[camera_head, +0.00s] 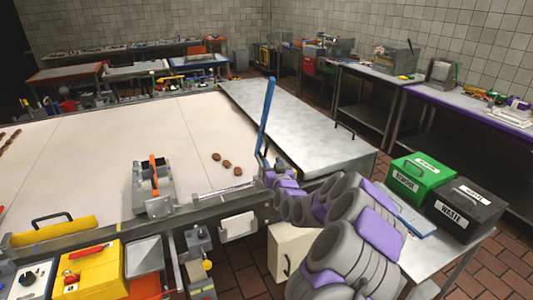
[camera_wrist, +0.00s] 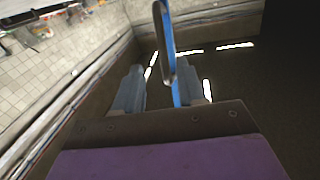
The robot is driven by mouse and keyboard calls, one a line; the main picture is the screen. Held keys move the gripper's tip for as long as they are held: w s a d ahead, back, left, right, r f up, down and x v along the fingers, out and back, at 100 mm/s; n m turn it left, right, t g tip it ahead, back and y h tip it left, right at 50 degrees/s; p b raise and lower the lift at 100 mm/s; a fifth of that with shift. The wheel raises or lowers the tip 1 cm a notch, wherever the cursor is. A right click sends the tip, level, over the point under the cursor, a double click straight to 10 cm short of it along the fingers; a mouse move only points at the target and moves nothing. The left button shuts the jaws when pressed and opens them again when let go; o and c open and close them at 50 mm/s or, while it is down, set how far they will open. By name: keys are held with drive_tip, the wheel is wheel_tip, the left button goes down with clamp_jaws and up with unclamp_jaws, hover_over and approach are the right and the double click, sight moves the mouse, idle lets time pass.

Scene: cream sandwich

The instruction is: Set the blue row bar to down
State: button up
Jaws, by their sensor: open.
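The blue row bar (camera_head: 266,115) stands upright with a slight tilt at the right edge of the cream table in the head view. Its lower end is near my gripper (camera_head: 270,172). In the wrist view the blue row bar (camera_wrist: 164,28) comes down from the top edge and passes in line between the two fingers of my gripper (camera_wrist: 161,88). The fingers are open and apart on either side of it. I cannot tell whether either finger touches it. The foot of the bar is partly hidden by my gripper in the head view.
Several brown pieces (camera_head: 227,163) lie on the table (camera_head: 90,165) left of the bar. An orange-handled device (camera_head: 153,183) stands on the table's near edge. A bare metal table (camera_head: 300,125) lies behind the bar. Green (camera_head: 420,178) and black (camera_head: 465,208) bins stand at right.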

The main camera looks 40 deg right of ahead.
sight(266, 152)
drive_tip(key=shift+b+x, duration=0.65)
drive_tip(key=shift+x, duration=3.75)
drive_tip(key=shift+w+a, duration=0.1)
drive_tip(key=shift+a, duration=0.1)
drive_tip(key=shift+c, duration=0.3)
clamp_jaws()
